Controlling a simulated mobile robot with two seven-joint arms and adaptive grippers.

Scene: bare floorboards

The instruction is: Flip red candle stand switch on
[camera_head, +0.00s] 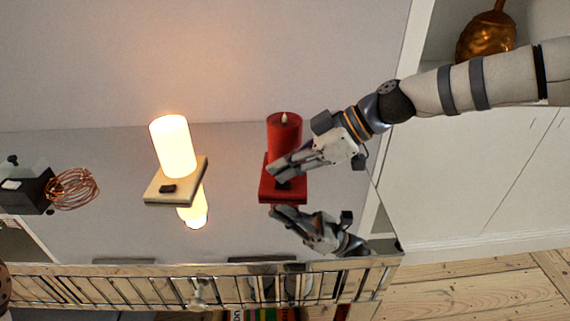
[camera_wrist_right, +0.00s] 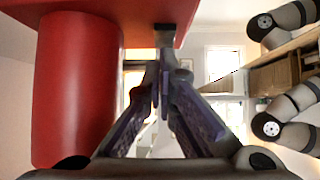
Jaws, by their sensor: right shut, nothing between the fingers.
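The red candle (camera_head: 284,130) stands on a square red stand (camera_head: 268,192) near the middle of the head view. Its body does not glow, unlike the white candle beside it. A small dark switch (camera_head: 284,185) sits on the stand's near part. My right gripper (camera_head: 276,174) comes in from the right, shut and empty, with its fingertips over the stand close to the switch. In the right wrist view the red candle (camera_wrist_right: 75,90) fills the left, and the dark switch (camera_wrist_right: 164,36) is just beyond the fingertips (camera_wrist_right: 157,72). I cannot tell whether they touch. My left gripper is not in view.
A glowing white candle (camera_head: 173,147) stands on a cream stand (camera_head: 158,198) with a dark switch, left of the red one. A copper whisk (camera_head: 74,189) is at far left. The mirrored surface reflects my gripper. A slatted metal rail (camera_head: 120,287) runs along the front.

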